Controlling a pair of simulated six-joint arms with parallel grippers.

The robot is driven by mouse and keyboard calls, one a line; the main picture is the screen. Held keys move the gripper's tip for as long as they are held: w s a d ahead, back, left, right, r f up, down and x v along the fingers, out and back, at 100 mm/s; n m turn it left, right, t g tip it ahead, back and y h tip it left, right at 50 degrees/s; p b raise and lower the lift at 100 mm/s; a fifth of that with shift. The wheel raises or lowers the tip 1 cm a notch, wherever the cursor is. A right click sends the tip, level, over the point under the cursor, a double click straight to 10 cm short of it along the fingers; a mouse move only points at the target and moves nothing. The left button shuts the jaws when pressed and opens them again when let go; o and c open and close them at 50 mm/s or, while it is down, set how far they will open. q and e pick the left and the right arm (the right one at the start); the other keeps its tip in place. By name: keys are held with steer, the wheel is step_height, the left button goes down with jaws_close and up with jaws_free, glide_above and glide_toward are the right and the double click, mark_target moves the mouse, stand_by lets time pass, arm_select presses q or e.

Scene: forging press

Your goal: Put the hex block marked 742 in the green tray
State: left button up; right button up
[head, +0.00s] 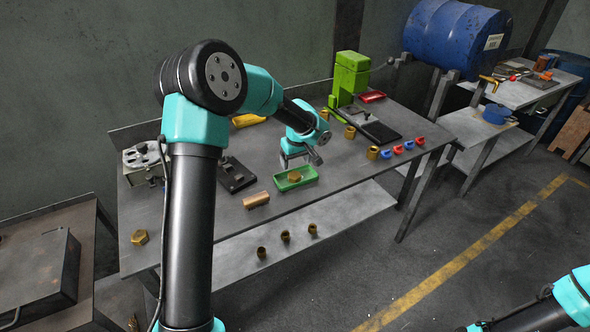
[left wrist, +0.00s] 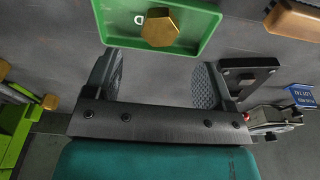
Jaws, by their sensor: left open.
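The green tray (head: 309,174) sits near the front middle of the workbench. A brass hex block (head: 295,177) lies in it, and the left wrist view shows this block (left wrist: 160,27) flat inside the tray (left wrist: 190,44). A second brass hex block (head: 140,237) lies at the bench's front left corner. I cannot read a number on either block. My left gripper (head: 301,159) is open and empty, just behind and above the tray. In the left wrist view its fingers (left wrist: 160,82) are wide apart, with only bench between them. My right gripper is out of the picture.
A copper-coloured block (head: 256,200) lies left of the tray, with a dark fixture (head: 236,175) behind it. A green press (head: 347,80) and red tray (head: 371,97) stand at the back. Brass rings (head: 285,236) stand on the lower shelf.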

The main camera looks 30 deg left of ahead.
mark_target(297, 178)
arm_select(q)
steer(key=r, duration=0.5)
steer(key=shift+s+d, duration=0.2)
steer(key=shift+d, duration=0.1)
